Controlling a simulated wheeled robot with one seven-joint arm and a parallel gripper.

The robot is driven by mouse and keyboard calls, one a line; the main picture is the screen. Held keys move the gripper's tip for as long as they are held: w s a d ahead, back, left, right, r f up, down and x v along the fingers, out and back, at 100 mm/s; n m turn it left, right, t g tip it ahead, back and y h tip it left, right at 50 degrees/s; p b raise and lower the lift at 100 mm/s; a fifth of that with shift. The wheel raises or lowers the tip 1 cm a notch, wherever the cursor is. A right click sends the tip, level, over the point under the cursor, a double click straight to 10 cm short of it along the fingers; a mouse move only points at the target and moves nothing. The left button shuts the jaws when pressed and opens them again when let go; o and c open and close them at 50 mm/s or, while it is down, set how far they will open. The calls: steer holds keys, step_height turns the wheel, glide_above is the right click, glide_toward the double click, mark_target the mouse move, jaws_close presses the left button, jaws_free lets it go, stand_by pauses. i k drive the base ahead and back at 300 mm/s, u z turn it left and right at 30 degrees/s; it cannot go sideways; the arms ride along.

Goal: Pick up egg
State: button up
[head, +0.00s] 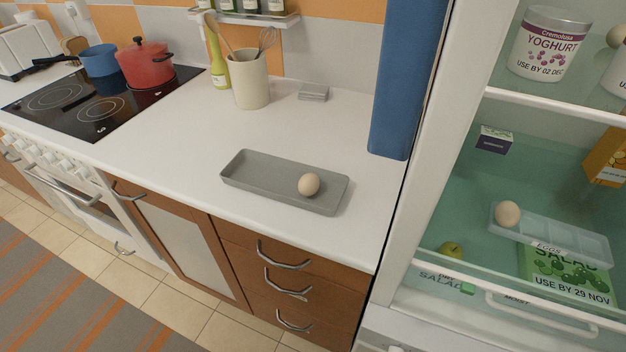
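A beige egg (309,184) lies in the right part of a shallow grey tray (262,176) on the white counter. Another similar egg (507,214) sits at the left end of a clear egg holder labelled "EGGS" (566,240) inside the fridge at right. Part of one more round egg-like thing (617,36) shows at the right edge on the upper fridge shelf. My gripper is not in view.
The fridge's white side wall (415,130) stands right of the counter. A utensil crock (250,82), a red pot (145,64) and a blue pan (100,60) stand farther back. Yoghurt (549,45) is on the upper shelf. The counter (185,128) left of the tray is clear.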

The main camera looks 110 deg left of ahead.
mark_target(308, 184)
steer(key=k, duration=2.95)
steer(key=u, duration=0.55)
steer(key=i, duration=1)
